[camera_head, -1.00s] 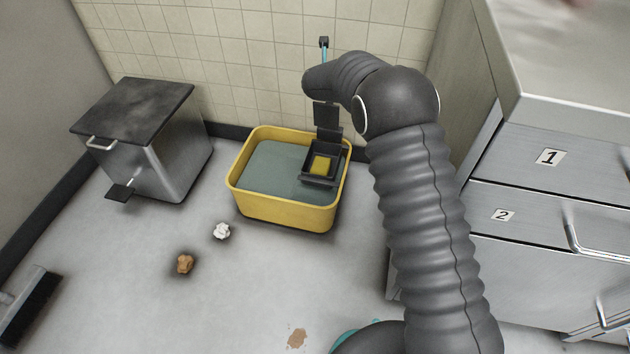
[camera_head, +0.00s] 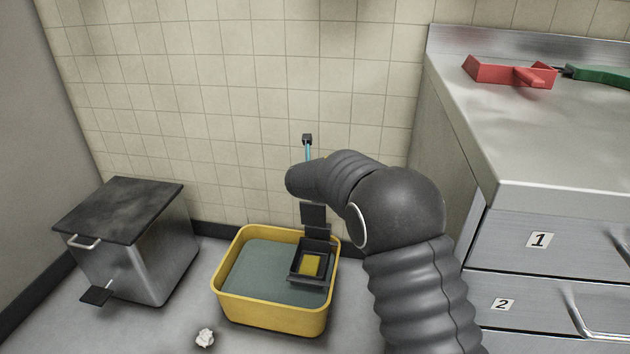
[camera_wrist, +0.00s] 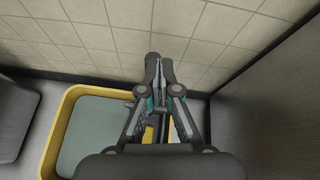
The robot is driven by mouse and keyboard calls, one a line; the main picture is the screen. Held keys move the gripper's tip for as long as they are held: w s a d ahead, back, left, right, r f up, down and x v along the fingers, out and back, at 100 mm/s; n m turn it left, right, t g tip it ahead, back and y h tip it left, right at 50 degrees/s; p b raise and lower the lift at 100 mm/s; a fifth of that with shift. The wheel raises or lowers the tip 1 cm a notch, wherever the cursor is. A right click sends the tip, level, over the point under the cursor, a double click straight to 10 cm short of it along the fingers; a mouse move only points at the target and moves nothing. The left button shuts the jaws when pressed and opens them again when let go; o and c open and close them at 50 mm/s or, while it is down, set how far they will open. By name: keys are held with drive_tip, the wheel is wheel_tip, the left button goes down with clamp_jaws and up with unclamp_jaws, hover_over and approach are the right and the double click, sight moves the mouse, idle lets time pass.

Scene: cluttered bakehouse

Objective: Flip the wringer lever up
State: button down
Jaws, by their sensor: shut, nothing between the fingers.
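The yellow mop bucket (camera_head: 273,312) stands on the floor by the tiled wall, holding grey-green water. The black wringer (camera_head: 312,280) sits at its right side, with a yellow patch inside. Above it, a thin blue rod with a black knob (camera_head: 307,139), seemingly the wringer lever, points up; its lower part is hidden behind my arm. My gripper (camera_wrist: 158,66) is shut and empty in the wrist view, pointing toward the wall above the bucket (camera_wrist: 57,135).
A metal pedal bin (camera_head: 140,260) with a dark lid stands left of the bucket. Steel drawers (camera_head: 540,262) and a worktop (camera_head: 540,130) bearing a red object (camera_head: 505,72) and a green one (camera_head: 600,76) close off the right. Crumpled paper (camera_head: 205,338) lies on the floor.

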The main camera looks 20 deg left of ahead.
wheel_tip(320, 180, up, 6)
drive_tip(key=s+p, duration=0.1)
drive_tip(key=shift+s+d+r, duration=0.15)
drive_tip(key=shift+d+r, duration=0.1)
drive_tip(key=shift+d, duration=0.15)
